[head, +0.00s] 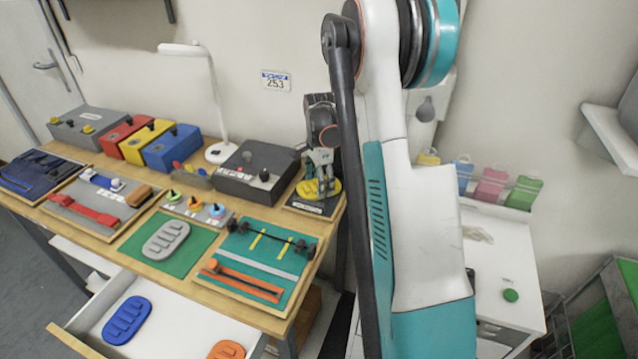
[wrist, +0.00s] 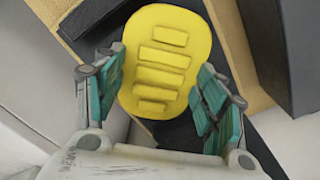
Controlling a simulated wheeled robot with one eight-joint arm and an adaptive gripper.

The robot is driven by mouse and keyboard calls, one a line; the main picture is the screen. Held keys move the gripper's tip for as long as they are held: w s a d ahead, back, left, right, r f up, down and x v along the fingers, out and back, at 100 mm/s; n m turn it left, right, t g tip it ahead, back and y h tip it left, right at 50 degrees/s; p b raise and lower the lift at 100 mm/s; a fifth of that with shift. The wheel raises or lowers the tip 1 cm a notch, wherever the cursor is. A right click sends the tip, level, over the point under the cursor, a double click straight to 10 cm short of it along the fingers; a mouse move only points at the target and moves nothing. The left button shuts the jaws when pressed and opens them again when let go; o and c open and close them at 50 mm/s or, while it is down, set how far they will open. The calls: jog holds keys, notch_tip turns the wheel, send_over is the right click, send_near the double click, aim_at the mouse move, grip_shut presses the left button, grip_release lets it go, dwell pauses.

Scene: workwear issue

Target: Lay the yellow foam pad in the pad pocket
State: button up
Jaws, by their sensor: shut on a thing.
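The yellow foam pad (head: 331,186) is an oval with raised ribs. It also shows in the wrist view (wrist: 163,60), between the two teal fingers. My gripper (head: 322,178) is shut on the pad near its near end; in the wrist view the fingers (wrist: 158,98) lie along its two sides. The pad is over a dark board (head: 312,205) at the right end of the bench, which also shows beneath it in the wrist view (wrist: 185,137). The pad and gripper cover most of this board, so a pocket outline is hidden. I cannot tell whether the pad touches the board.
A dark grey box (head: 255,172) stands just left of the board. A green mat with black straps (head: 262,255) lies in front. A grey ribbed pad (head: 166,240) is on another mat. The open drawer (head: 178,322) holds a blue pad (head: 127,320) and an orange pad (head: 227,350).

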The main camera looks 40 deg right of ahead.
jog(key=o, duration=1.1)
jog(key=shift+f, duration=0.1)
jog(key=shift+c, duration=0.2)
notch_tip(320, 180, up, 12)
jog(key=p, duration=0.3)
jog(key=shift+r+p, duration=0.2)
jog(key=shift+p, duration=0.1)
